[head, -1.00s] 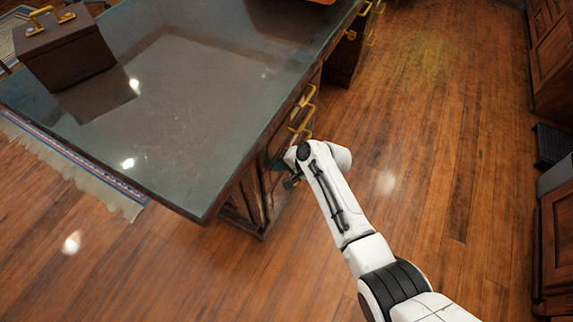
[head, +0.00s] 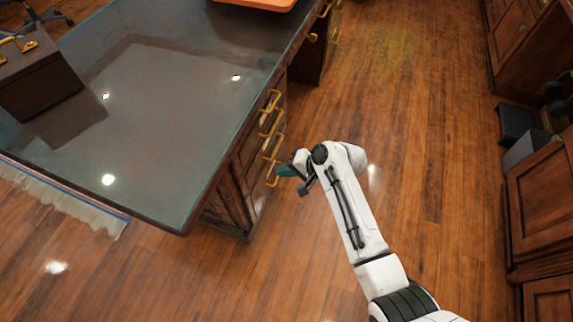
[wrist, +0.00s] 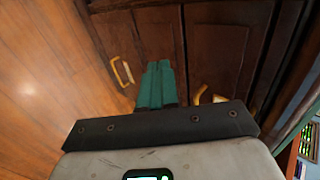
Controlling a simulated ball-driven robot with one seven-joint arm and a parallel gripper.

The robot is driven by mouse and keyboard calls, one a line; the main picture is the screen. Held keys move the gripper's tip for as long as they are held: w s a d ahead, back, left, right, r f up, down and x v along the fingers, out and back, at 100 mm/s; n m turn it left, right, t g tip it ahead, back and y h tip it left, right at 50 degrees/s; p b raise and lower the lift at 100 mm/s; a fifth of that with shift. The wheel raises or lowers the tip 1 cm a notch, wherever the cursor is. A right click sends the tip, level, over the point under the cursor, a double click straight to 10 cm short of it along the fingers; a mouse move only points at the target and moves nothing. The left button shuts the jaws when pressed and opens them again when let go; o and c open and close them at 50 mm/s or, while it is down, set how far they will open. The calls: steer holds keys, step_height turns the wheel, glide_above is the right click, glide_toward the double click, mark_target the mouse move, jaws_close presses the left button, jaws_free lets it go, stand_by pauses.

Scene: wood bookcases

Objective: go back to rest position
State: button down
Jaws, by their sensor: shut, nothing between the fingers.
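My gripper (head: 287,172) is at the end of my white arm, beside the drawer side of the desk in the head view. In the wrist view its teal fingers (wrist: 156,84) are together and empty, in front of dark wood drawer fronts. Brass handles (head: 270,146) line the desk's side. One handle (wrist: 122,72) shows left of the fingers in the wrist view, and another is partly hidden by my gripper's body. I cannot tell in the head view whether the fingertips touch the desk.
The glass-topped desk (head: 150,130) fills the left, with a dark box (head: 38,75) and an orange tray (head: 262,4) on it. Wood cabinets (head: 540,205) stand on the right. The wood floor (head: 425,150) between is clear.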

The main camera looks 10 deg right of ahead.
steer(key=shift+s+d+r, duration=0.1)
steer(key=shift+s+d, duration=0.05)
steer(key=shift+d, duration=0.05)
steer(key=s+d+r+n+g+h+p, duration=0.1)
steer(key=s+d+r, duration=0.3)
steer(key=s, duration=0.7)
steer(key=s+d+r+n+g+h+p, duration=0.1)
steer(key=s+d+r+n+h+p, duration=0.2)
steer(key=s+d, duration=0.4)
steer(key=s+d+r+n+g+h+p, duration=0.2)
steer(key=s+d+r+h, duration=0.2)
steer(key=s, duration=1.2)
steer(key=shift+d+r+p, duration=0.35)
steer(key=shift+d+r, duration=0.4)
steer(key=shift+d, duration=0.05)
